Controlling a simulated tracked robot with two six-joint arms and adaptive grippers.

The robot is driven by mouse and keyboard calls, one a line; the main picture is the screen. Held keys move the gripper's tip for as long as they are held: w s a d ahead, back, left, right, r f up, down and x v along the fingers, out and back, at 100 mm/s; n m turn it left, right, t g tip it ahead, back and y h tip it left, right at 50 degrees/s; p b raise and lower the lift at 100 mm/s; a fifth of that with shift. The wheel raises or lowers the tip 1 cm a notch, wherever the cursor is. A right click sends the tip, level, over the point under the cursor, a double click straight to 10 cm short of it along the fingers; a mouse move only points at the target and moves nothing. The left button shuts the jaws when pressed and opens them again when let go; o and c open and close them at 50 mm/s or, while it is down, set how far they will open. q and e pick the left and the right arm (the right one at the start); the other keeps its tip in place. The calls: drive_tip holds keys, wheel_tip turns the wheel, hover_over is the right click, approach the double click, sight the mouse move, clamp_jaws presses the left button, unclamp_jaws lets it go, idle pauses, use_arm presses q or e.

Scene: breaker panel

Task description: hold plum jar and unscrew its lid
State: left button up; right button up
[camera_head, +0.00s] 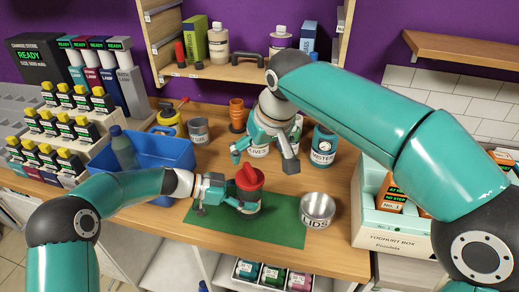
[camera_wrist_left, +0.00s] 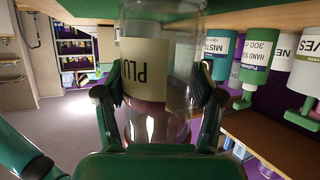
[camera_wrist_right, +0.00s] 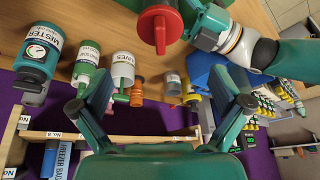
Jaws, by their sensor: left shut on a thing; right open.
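The plum jar (camera_head: 249,206) stands upright on a green mat, with its red lid (camera_head: 249,178) on top. In the left wrist view the clear jar (camera_wrist_left: 160,70) shows a cream label reading "PLU". My left gripper (camera_head: 232,198) is shut on the jar's body from the left, one finger on each side. My right gripper (camera_head: 264,160) is open and empty, pointing down above and behind the jar, apart from the lid. In the right wrist view the lid (camera_wrist_right: 159,25) is at the top, beyond the open fingers (camera_wrist_right: 160,104).
A blue bin (camera_head: 160,150) is behind left. Bottles, including a MISTER (camera_head: 323,150), stand behind under a shelf (camera_head: 235,70).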

sight(254, 171)
drive_tip(key=x, duration=1.1)
drive_tip(key=shift+w+f, duration=0.15)
drive_tip(key=shift+f, duration=0.1)
drive_tip(key=shift+c, duration=0.3)
drive_tip(key=c, duration=1.2)
use_arm(q)
drive_tip(key=shift+r, duration=0.1)
use_arm(e)
drive_tip(key=shift+n+y, duration=0.4)
drive_tip(key=shift+n, duration=0.8)
drive_tip(key=shift+f+g, duration=0.1)
drive_tip(key=shift+g, duration=0.2)
use_arm(q)
drive_tip(key=shift+r, duration=0.1)
use_arm(e)
drive_tip(key=shift+f+n+g+y, duration=0.1)
drive_tip(key=shift+n+g+y, duration=0.25)
drive_tip(key=shift+n, duration=0.95)
drive_tip(key=shift+f, duration=0.1)
drive_tip(key=shift+n+g+y, duration=0.25)
drive_tip(key=shift+n+y, duration=0.1)
drive_tip(key=shift+n, duration=0.95)
drive_tip(key=shift+f, duration=0.1)
